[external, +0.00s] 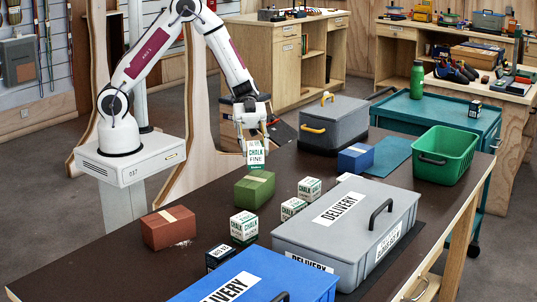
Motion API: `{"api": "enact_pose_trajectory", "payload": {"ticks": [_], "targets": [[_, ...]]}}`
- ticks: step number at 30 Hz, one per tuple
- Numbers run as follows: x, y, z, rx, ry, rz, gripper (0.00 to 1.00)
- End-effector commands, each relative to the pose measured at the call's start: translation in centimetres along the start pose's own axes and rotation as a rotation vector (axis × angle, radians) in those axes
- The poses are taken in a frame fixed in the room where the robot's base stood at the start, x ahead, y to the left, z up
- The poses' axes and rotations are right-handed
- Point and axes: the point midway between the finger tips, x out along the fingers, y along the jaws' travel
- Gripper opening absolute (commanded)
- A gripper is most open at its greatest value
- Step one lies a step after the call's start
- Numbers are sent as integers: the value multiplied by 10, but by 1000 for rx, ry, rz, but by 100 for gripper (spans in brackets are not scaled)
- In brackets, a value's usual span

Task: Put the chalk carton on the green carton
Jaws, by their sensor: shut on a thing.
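My gripper (253,138) is shut on a white and green chalk carton (256,157) marked "CHALK FINE". It holds the carton upright in the air, above and apart from the green carton as seen here. The green carton (252,190) has a pale strap around it and sits on the dark table. The carton in my gripper appears over or slightly behind the green carton's far side; the exact depth is hard to tell. Nothing lies on the green carton's top.
More small chalk cartons (244,228) stand on the table near a grey delivery box (300,230). A red-brown carton (168,231) is at left, a blue carton (356,159) and grey toolbox (318,128) farther back, a blue box (235,282) in front, and a green bin (445,168) at right.

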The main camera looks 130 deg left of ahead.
Motion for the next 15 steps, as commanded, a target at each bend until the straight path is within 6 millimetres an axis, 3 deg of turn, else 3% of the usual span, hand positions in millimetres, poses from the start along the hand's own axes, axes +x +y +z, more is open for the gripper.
{"api": "enact_pose_trajectory", "payload": {"ticks": [15], "targets": [[14,0,33,-1,0,0,9]]}}
